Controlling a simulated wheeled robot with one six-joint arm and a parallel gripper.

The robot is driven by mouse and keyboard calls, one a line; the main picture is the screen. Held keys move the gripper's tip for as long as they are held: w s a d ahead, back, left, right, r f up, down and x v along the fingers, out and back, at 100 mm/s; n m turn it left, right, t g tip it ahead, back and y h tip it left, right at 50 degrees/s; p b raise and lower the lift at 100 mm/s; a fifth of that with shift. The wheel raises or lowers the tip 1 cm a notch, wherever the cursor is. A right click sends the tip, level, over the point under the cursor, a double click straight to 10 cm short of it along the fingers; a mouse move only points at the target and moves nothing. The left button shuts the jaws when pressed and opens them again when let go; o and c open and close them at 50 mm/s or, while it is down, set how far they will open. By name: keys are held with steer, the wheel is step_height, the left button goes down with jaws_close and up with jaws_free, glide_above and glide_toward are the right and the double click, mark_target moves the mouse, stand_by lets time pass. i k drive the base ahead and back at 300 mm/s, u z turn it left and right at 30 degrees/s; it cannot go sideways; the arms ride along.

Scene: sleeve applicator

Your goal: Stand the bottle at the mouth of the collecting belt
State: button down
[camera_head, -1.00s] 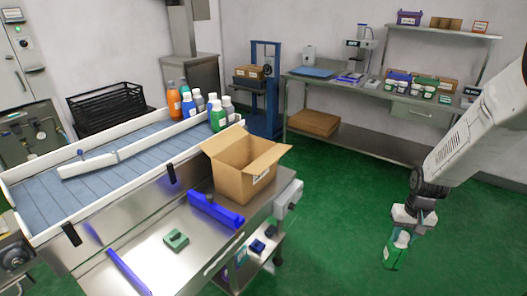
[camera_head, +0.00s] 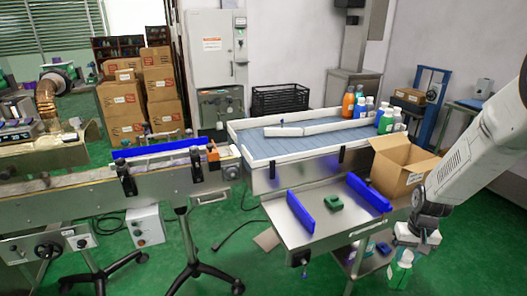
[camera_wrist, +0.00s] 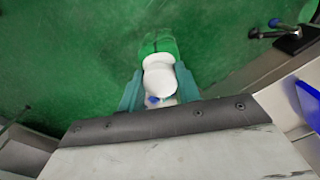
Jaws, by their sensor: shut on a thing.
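My gripper (camera_head: 411,240) is at the lower right in the head view, shut on a green bottle (camera_head: 399,272) with a white cap. The bottle hangs over the green floor, right of the steel table. In the wrist view the white cap (camera_wrist: 160,78) is between the teal fingers (camera_wrist: 157,92), with the green body (camera_wrist: 158,45) beyond it. The collecting belt (camera_head: 300,143) is a blue slatted surface with white rails at the centre. Several orange, white-capped and green bottles (camera_head: 386,121) stand at its far right end. A white guide bar (camera_head: 285,131) lies across the belt.
An open cardboard box (camera_head: 398,173) stands on the steel table between my gripper and the belt. A narrow conveyor (camera_head: 95,190) stands left. Open floor shows between them.

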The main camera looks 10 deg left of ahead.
mark_target(255, 147)
steer(key=u, duration=0.35)
steer(key=k, duration=0.3)
steer(key=u, duration=0.35)
